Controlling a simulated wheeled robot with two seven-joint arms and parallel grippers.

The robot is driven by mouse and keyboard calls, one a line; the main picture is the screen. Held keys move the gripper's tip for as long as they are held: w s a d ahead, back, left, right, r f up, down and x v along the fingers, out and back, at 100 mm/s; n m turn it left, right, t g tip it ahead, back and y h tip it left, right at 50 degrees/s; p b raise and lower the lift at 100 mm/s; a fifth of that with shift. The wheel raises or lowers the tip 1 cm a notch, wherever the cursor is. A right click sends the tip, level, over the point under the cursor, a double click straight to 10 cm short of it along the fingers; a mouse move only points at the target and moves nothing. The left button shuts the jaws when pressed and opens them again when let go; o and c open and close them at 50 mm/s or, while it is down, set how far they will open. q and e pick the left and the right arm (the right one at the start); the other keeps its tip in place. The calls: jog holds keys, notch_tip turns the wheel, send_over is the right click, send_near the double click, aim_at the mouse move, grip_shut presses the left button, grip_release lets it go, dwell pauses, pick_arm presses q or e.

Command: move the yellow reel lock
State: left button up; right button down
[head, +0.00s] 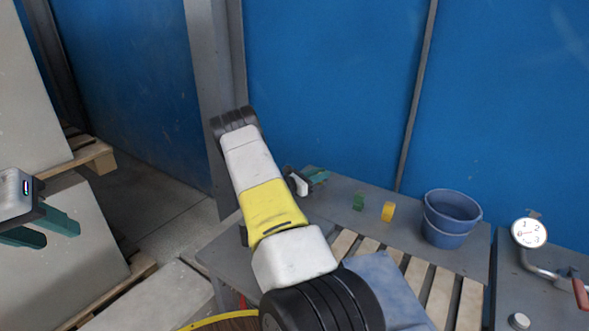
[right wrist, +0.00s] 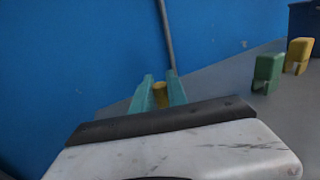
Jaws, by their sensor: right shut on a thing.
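My right gripper (head: 317,177) is at the back left of the grey bench, partly hidden behind my own arm. In the right wrist view its teal fingers (right wrist: 160,92) are closed around a small yellow piece, the yellow reel lock (right wrist: 160,95). Only a little of the lock shows between the fingers, and its lower end is hidden. In the head view I cannot make the lock out. My left gripper (head: 52,228) is at the far left, with its teal fingers apart and nothing between them.
A green notched block (head: 358,201) and a yellow notched block (head: 388,211) stand on the bench (head: 335,192). Right of them are blue buckets (head: 447,240) and a white dial gauge (head: 528,233). A blue wall (head: 320,90) rises behind. A slatted pallet (head: 446,285) is in front.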

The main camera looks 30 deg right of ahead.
dwell(0.8)
jog(key=a, duration=0.1)
jog(key=s+a, duration=0.1)
jog(key=a, duration=0.1)
jog(key=s+a, duration=0.1)
jog(key=shift+a, duration=0.25)
jog(key=shift+s+a+f, duration=0.1)
jog(key=shift+s+a, duration=0.1)
jog(key=shift+s, duration=0.05)
jog(key=c, duration=1.3)
grip_release()
jog(key=a, duration=0.8)
jog(key=shift+s, duration=0.35)
